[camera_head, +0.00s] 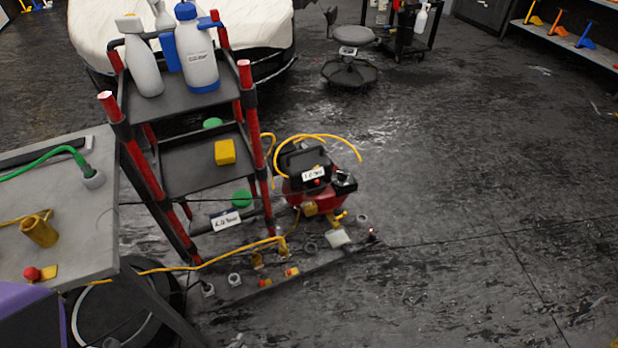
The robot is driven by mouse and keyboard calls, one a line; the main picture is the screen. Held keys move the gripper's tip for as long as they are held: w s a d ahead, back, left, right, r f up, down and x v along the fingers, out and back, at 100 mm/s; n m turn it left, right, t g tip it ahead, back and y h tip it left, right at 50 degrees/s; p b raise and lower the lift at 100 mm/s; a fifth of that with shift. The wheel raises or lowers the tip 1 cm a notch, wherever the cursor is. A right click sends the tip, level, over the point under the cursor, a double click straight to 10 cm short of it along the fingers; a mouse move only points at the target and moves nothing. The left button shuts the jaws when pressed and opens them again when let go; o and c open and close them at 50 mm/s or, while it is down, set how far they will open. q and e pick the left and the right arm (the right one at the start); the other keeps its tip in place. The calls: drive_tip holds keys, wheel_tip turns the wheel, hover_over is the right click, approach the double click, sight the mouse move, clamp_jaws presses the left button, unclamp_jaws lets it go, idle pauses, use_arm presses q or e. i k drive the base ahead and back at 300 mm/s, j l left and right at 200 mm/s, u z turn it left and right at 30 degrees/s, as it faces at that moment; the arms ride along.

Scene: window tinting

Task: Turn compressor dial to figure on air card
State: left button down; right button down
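A red and black compressor (296,192) stands on the floor right of the cart, with a yellow hose (330,138) looped over it. A small white label (313,173) sits on its upper front; its figure is too small to read surely. A dial cannot be made out clearly at this size. A white card (226,221) with dark writing hangs low at the cart; I cannot read it surely or tell whether it is the air card. Neither of my grippers is in view.
A red-posted cart (190,155) carries spray bottles (197,55) and a yellow block (225,152). A grey table (70,215) is at left. A dark floor strip (300,268) with fittings lies before the compressor. A stool (350,50) stands behind; floor at right is clear.

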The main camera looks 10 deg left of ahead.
sight(342, 176)
drive_tip(key=u, duration=1.05)
drive_tip(key=i+l, duration=0.15)
drive_tip(key=l, duration=0.3)
drive_tip(key=i+l, duration=0.2)
drive_tip(key=l, duration=0.3)
drive_tip(key=i+l, duration=0.15)
drive_tip(key=l, duration=0.3)
drive_tip(key=i+l, duration=0.2)
drive_tip(key=l, duration=0.25)
drive_tip(key=i+l, duration=0.15)
drive_tip(key=l, duration=0.35)
drive_tip(key=i+l, duration=0.2)
drive_tip(key=l, duration=0.25)
drive_tip(key=i+l, duration=0.15)
drive_tip(key=l, duration=0.3)
drive_tip(key=i+l, duration=0.15)
drive_tip(key=l, duration=0.35)
